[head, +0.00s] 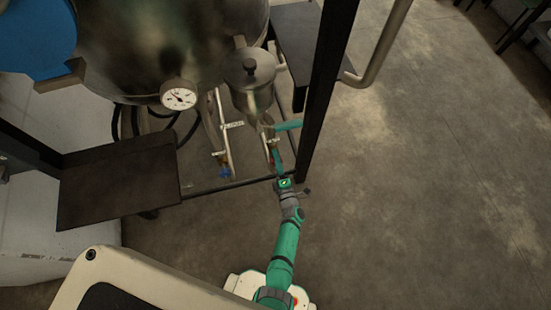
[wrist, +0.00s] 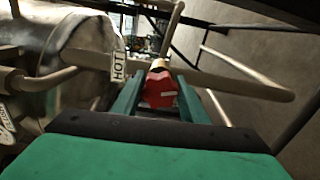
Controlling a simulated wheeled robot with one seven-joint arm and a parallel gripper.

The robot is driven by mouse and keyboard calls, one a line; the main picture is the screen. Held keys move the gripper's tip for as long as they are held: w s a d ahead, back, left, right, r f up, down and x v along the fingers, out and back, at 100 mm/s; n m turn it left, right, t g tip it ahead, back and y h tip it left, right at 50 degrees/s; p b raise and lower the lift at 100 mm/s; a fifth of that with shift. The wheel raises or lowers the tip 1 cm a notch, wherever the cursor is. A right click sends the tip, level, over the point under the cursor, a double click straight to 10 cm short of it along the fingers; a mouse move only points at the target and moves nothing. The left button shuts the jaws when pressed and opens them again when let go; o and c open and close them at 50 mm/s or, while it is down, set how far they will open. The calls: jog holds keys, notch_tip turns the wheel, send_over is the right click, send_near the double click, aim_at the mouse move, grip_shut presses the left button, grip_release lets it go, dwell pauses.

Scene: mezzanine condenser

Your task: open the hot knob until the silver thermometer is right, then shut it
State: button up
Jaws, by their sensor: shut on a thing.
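The hot knob (wrist: 160,88) is red with a pale mark on its face. It sits on a brass stem beside a white HOT tag (wrist: 118,67) in the wrist view. My gripper (wrist: 158,98) is shut on it, one green finger on each side. In the head view my gripper (head: 276,145) is among the pipes below the vessel, and I cannot make out the red knob there. The silver-rimmed thermometer (head: 178,95) has a white dial on the tank's front. Its needle shows, but the scale is too small to read.
A blue knob (head: 225,172) is on the pipe to the left of my gripper. A dark frame post (head: 328,90) stands close on the right. A dark shelf (head: 118,185) juts out at left. The concrete floor (head: 430,170) is clear at right.

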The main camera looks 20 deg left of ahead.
jog(key=shift+s+a+f+m, duration=0.1)
jog(key=shift+m, duration=0.75)
jog(key=shift+s+f+m, duration=0.1)
jog(key=shift+m, duration=0.75)
jog(key=o, duration=0.9)
jog(key=shift+c, duration=0.2)
jog(key=shift+o, duration=0.9)
jog(key=shift+w+r, duration=0.1)
jog(key=shift+r, duration=0.05)
jog(key=v, duration=1.1)
